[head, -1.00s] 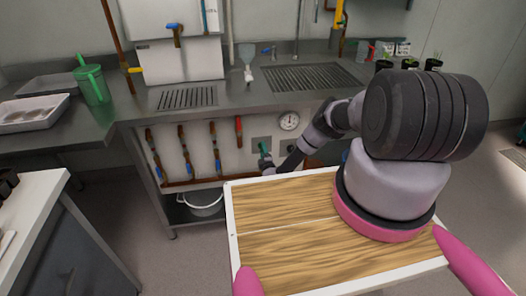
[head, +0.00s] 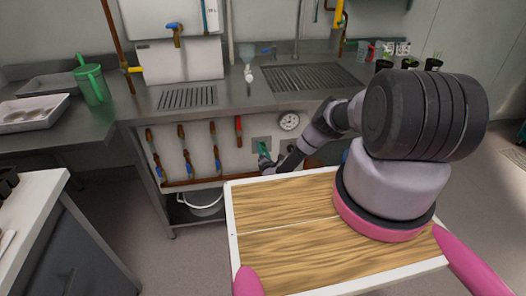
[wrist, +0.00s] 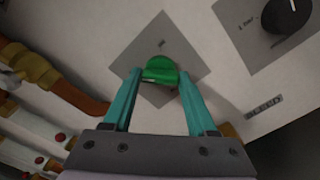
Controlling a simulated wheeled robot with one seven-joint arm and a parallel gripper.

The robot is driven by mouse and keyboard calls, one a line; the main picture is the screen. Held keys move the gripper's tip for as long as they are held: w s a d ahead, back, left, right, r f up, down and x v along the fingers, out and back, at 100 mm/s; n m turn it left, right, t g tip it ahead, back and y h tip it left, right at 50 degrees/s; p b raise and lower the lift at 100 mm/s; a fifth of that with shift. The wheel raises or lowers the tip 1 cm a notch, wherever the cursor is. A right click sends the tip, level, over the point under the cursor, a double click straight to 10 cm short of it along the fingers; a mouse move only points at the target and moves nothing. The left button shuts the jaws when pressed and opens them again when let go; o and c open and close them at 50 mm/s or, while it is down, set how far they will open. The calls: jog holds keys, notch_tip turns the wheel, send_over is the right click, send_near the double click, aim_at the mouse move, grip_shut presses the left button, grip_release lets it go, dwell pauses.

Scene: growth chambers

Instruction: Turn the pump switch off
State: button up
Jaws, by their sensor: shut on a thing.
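The pump switch appears to be the green knob (wrist: 160,70) on a grey square plate (wrist: 160,32) on the pale panel under the steel counter. In the wrist view the knob sits between the two teal fingers of my gripper (wrist: 159,77), which are shut on its sides. In the head view my gripper (head: 264,151) is at the plate (head: 257,142), below the counter's front edge. The knob is too small to make out there. The marking on the plate is too blurred to read.
A black knob (wrist: 286,15) on another grey plate is to the right, with a small label (wrist: 263,107) below it. A round gauge (head: 289,121) is above right. Copper pipes with blue and red handles (head: 187,156) run to the left. A white bucket (head: 202,202) stands below.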

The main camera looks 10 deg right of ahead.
jog(key=shift+n, duration=0.4)
jog(key=o, duration=1.4)
jog(key=shift+c, duration=0.2)
jog(key=s, duration=1.1)
